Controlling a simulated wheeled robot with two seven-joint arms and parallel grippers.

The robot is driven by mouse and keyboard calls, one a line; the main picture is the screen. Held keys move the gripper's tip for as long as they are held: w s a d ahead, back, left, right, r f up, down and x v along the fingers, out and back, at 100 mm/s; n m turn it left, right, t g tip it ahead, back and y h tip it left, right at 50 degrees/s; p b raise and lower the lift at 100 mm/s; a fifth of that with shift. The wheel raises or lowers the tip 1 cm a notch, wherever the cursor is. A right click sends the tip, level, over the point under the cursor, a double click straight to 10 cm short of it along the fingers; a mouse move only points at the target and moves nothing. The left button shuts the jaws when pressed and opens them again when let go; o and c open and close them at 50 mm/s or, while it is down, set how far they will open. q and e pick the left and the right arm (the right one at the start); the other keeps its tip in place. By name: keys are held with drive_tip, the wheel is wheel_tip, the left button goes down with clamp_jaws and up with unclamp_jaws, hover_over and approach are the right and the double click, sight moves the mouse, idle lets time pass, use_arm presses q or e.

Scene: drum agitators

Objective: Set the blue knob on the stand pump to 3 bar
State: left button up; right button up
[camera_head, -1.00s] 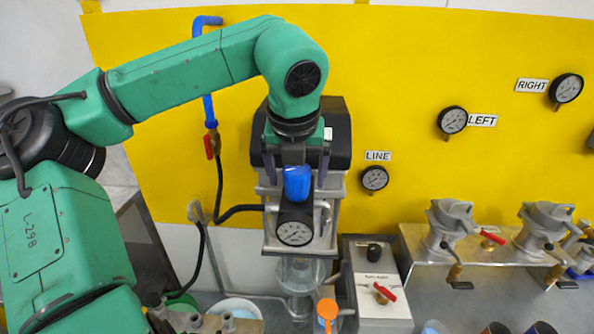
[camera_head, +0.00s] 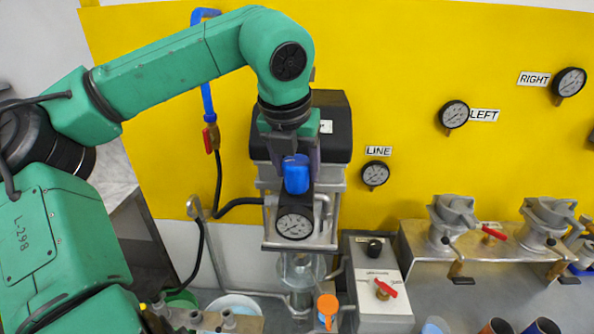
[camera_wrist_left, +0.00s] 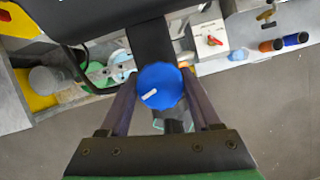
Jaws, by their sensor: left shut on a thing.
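The blue knob (camera_head: 296,174) sits on top of the black regulator of the stand pump, above the pump's round white-faced gauge (camera_head: 294,225). The gauge digits are too small to read. My left gripper (camera_head: 292,168) comes down from above and is shut on the knob. In the left wrist view the blue knob (camera_wrist_left: 160,86) shows from above, with a small white mark, between the two fingers (camera_wrist_left: 158,95). The black and grey pump body (camera_head: 325,135) stands behind the knob. My right gripper is not in view.
LINE (camera_head: 375,173), LEFT (camera_head: 454,114) and RIGHT (camera_head: 569,82) gauges hang on the yellow wall. A grey box with a red-handled valve (camera_head: 384,290) stands right of the pump. Clamped agitators (camera_head: 453,222) sit on a metal shelf farther right. A red-handled valve (camera_head: 210,138) is on the blue pipe.

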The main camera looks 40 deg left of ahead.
use_arm(q)
drive_tip(key=m+h, duration=0.1)
drive_tip(key=m, duration=0.1)
drive_tip(key=shift+m+b, duration=0.3)
drive_tip(key=shift+m, duration=0.1)
drive_tip(key=m+h, duration=0.1)
drive_tip(key=m, duration=0.2)
drive_tip(key=shift+r+m+t, duration=0.15)
drive_tip(key=shift+m+t, duration=0.15)
drive_tip(key=m+h+p, duration=0.1)
drive_tip(key=m, duration=0.1)
drive_tip(key=shift+m+h, duration=0.3)
drive_tip(key=shift+m, duration=0.1)
drive_tip(key=m+g+h+p, duration=0.1)
drive_tip(key=m+p, duration=0.1)
drive_tip(key=m, duration=0.1)
drive_tip(key=shift+m+g+h+p, duration=0.4)
drive_tip(key=shift+m+h+p, duration=0.1)
drive_tip(key=shift+m, duration=1.2)
drive_tip(key=o, duration=1.4)
drive_tip(key=shift+c, duration=0.2)
